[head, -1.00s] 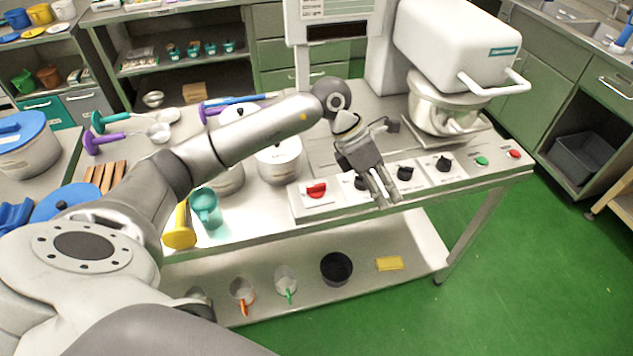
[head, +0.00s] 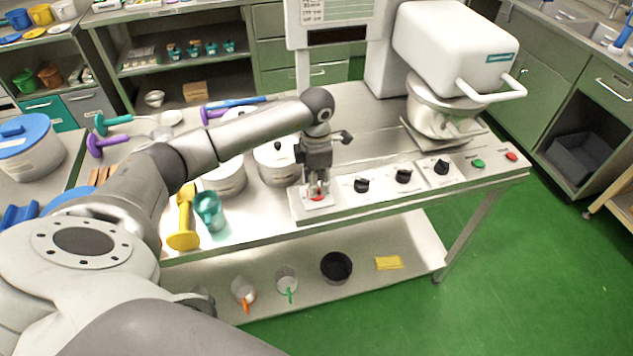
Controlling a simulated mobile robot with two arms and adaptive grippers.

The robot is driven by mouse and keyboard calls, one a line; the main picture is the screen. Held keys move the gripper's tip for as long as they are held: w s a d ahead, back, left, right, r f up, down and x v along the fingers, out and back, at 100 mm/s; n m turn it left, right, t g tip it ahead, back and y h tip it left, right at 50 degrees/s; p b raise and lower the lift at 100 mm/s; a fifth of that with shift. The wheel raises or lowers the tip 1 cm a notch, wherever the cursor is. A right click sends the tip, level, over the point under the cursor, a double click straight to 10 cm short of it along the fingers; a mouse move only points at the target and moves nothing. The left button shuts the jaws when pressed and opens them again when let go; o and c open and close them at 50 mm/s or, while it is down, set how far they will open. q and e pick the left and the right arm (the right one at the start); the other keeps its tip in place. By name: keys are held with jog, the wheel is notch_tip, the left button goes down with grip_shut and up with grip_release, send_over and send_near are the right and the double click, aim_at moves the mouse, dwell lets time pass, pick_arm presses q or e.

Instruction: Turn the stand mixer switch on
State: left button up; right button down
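The white stand mixer (head: 445,42) stands at the right back of the steel table, its steel bowl (head: 440,115) below the head. The control panel (head: 345,210) runs along the table's front edge. The red rotary switch (head: 317,197) is on its left plate. My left gripper (head: 317,190) points down over this switch, its fingertips on either side of the red part and partly hiding it. I cannot tell whether the fingers press on it or how the switch is turned. My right gripper is not in view.
Black knobs (head: 403,176) and a green button (head: 478,163) and red button (head: 511,157) sit right of the switch. A teal jug (head: 210,211) and a yellow tool (head: 184,222) are to the left.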

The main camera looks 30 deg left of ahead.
pick_arm(q)
jog(key=shift+f, duration=1.05)
grip_shut()
